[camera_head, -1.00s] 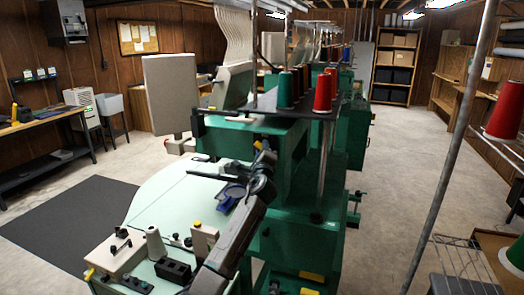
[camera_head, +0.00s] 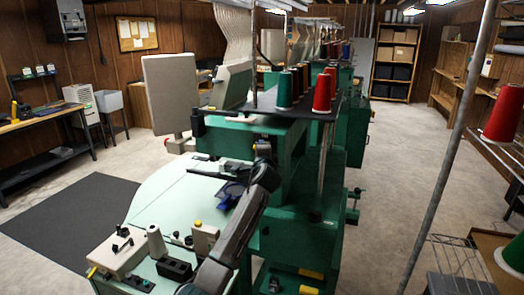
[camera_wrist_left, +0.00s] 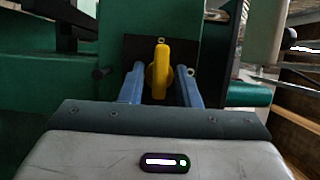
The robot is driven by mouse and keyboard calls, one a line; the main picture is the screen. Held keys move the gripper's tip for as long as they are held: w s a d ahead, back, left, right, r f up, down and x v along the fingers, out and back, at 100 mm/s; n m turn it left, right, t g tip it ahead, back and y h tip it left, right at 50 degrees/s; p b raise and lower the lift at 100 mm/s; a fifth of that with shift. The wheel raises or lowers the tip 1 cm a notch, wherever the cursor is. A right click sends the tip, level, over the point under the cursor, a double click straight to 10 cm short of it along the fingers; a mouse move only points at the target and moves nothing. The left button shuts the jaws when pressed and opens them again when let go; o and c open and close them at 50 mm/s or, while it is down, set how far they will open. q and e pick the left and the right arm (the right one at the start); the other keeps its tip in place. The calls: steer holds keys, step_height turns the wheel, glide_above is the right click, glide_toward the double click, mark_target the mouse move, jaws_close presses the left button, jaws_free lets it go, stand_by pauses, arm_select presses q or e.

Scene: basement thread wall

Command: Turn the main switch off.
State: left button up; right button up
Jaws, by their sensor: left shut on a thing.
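The main switch (camera_wrist_left: 160,62) is a yellow handle on a dark plate on the green machine, seen in the left wrist view. The handle stands upright. My left gripper (camera_wrist_left: 159,84) is shut on it, with one blue finger on each side. In the head view the left gripper (camera_head: 263,150) is up against the green machine (camera_head: 285,215), and the switch is hidden there. My right gripper is not in view.
A pale green worktop (camera_head: 165,205) with a white cone (camera_head: 156,242) and small boxes lies left of my arm. Red thread cones (camera_head: 322,94) stand on the machine's top rack. A slanted grey pole (camera_head: 452,150) stands at the right. The floor at the left is open.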

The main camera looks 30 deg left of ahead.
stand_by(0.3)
arm_select(q)
steer(key=o, duration=0.6)
steer(key=b+v, duration=0.3)
steer(key=v, duration=0.7)
steer(key=shift+s+d, duration=0.2)
steer(key=shift+s, duration=0.15)
